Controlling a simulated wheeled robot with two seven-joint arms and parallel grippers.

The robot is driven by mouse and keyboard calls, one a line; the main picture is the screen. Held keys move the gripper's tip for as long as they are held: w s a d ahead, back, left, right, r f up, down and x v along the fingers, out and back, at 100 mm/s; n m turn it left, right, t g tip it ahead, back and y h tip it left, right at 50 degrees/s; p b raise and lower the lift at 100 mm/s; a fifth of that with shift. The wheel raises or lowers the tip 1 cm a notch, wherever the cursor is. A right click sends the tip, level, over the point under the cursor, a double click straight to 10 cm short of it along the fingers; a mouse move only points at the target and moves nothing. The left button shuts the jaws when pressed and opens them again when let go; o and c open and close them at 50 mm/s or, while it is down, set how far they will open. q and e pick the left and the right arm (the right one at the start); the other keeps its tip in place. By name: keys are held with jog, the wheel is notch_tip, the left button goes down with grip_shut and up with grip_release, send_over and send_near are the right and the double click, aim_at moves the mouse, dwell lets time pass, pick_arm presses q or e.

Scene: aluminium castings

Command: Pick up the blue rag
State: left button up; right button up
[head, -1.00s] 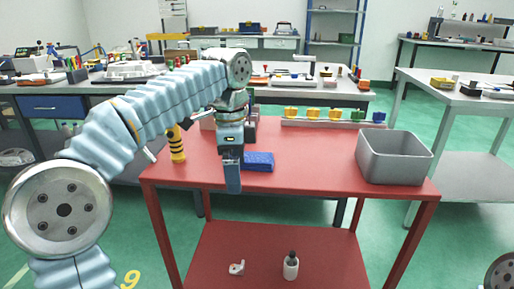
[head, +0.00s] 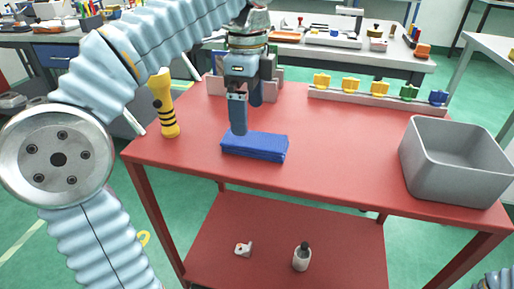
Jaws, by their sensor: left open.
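The blue rag (head: 256,147) is a flat, folded blue block lying on the red table (head: 330,165), left of its middle and close to the front edge. My left gripper (head: 246,118) points down just above and behind the rag's left part, with its fingers apart and nothing between them. One finger's tip overlaps the rag's back edge in the picture; I cannot tell whether it touches. My right gripper is out of view; only a bit of my right arm shows at the bottom right corner.
A yellow and black cylinder-like tool (head: 165,105) stands left of the rag. A grey bin (head: 455,165) stands at the table's right end. A rack of coloured parts (head: 378,93) lies along the back. A bottle (head: 302,257) and a small white part (head: 243,249) are on the lower shelf.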

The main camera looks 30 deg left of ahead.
aim_at(248, 138)
pick_arm(q)
jog(key=f, duration=0.2)
jog(key=f+b, duration=0.1)
jog(key=f, duration=0.4)
jog(key=shift+w+a, duration=0.2)
jog(key=shift+a, duration=0.05)
jog(key=shift+c, duration=0.5)
jog(key=c, duration=1)
jog(key=shift+r, duration=0.1)
jog(key=shift+r, duration=0.55)
jog(key=s+d+r+p, duration=0.3)
jog(key=s+d+r, duration=0.5)
jog(key=s+r, duration=0.3)
jog(key=shift+d+r, duration=0.3)
jog(key=shift+r, duration=0.1)
